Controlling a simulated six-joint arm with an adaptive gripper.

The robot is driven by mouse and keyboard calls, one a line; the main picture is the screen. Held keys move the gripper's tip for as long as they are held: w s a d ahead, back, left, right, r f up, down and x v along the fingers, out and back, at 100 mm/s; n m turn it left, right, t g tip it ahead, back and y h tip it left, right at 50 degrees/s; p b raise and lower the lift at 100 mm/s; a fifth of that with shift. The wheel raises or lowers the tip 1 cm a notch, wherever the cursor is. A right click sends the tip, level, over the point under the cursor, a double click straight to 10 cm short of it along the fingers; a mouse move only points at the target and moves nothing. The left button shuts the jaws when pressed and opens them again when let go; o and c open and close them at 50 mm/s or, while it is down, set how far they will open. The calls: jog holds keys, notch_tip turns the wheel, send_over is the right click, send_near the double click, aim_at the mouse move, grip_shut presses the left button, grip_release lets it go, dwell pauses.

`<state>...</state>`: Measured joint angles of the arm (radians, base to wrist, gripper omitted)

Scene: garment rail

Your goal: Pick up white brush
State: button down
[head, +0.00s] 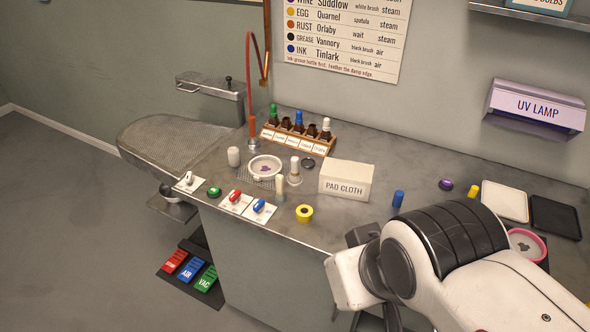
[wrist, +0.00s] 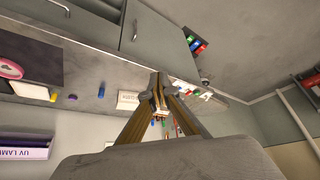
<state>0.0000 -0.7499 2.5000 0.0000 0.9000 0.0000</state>
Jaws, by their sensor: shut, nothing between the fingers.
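I cannot tell for sure which object is the white brush. A small white item (head: 189,178) lies on a card at the counter's front left. My gripper (wrist: 160,113) is shut and empty in the wrist view, with its fingertips together. It is apart from these pale things. In the head view my arm covers the front right, and the fingertips are not clearly visible.
A UV lamp (head: 537,106) hangs on the wall.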

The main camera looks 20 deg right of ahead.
dwell(0.4)
jog(key=c, duration=1.8)
grip_release()
jog(key=shift+c, duration=0.2)
jog(key=w+d+f+t, duration=0.1)
jog(key=w+d+t, duration=0.1)
jog(key=w, duration=1)
jog(key=w+d+f+t, duration=0.1)
jog(key=w+t, duration=0.1)
jog(key=w, duration=1.1)
jog(key=w+d+f+m+t+h, duration=0.1)
jog(key=w+f, duration=0.1)
jog(key=w, duration=0.3)
jog(key=w+d+f+t, duration=0.1)
jog(key=w+d+f, duration=0.15)
jog(key=w, duration=0.25)
jog(key=t, duration=0.2)
send_near(295, 169)
jog(key=w+r, duration=0.2)
jog(key=w, duration=0.1)
jog(key=shift+w+d+f, duration=0.15)
jog(key=shift+d+f, duration=0.35)
jog(key=shift+f, duration=0.05)
